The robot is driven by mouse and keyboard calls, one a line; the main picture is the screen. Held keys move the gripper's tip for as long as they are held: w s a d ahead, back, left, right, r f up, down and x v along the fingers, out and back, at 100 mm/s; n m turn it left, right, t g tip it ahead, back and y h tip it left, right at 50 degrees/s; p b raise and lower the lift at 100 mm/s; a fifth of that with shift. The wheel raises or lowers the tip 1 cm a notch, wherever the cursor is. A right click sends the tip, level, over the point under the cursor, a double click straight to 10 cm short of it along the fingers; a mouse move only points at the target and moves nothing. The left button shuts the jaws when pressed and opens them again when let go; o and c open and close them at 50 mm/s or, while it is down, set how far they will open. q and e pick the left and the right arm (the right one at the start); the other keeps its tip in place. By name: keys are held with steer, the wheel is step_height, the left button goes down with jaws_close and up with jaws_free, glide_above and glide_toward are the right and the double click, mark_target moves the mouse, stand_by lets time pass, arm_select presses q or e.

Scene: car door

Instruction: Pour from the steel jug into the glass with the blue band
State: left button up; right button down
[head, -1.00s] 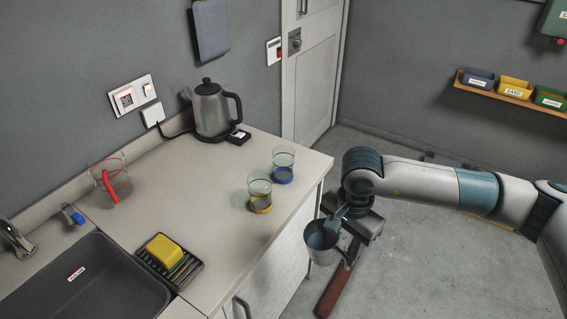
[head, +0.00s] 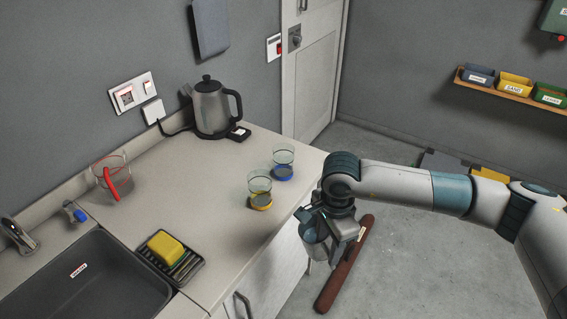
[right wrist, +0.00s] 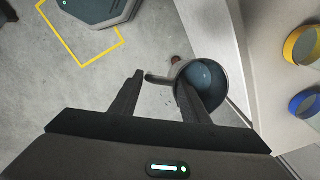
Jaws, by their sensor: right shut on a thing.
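The steel jug (head: 317,246) hangs beside the counter's right edge, held by my right gripper (head: 330,219). In the right wrist view the jug (right wrist: 218,78) shows bluish liquid inside; its handle lies between the fingers of my right gripper (right wrist: 158,92), one finger overlapping the jug's mouth. The glass with the blue band (head: 283,160) stands upright on the counter, left of and beyond the jug. It also shows in the right wrist view (right wrist: 306,102). The jug is apart from it. My left gripper is not in view.
A glass with a yellow band (head: 260,190) stands near the blue-banded one. The counter (head: 190,185) also bears a kettle (head: 212,108), a red-handled clear jug (head: 108,177) and a yellow sponge (head: 165,246) by the sink (head: 85,285). A brown plank-like thing (head: 345,268) lies below the jug.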

steer(key=shift+r, duration=0.1)
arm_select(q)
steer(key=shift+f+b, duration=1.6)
arm_select(e)
steer(key=s+d+r+n, duration=0.6)
steer(key=d+n, duration=0.3)
steer(key=n, duration=0.4)
steer(key=shift+s+d+r+n, duration=0.15)
steer(key=shift+d+r+n, duration=0.2)
steer(key=shift+r, duration=0.4)
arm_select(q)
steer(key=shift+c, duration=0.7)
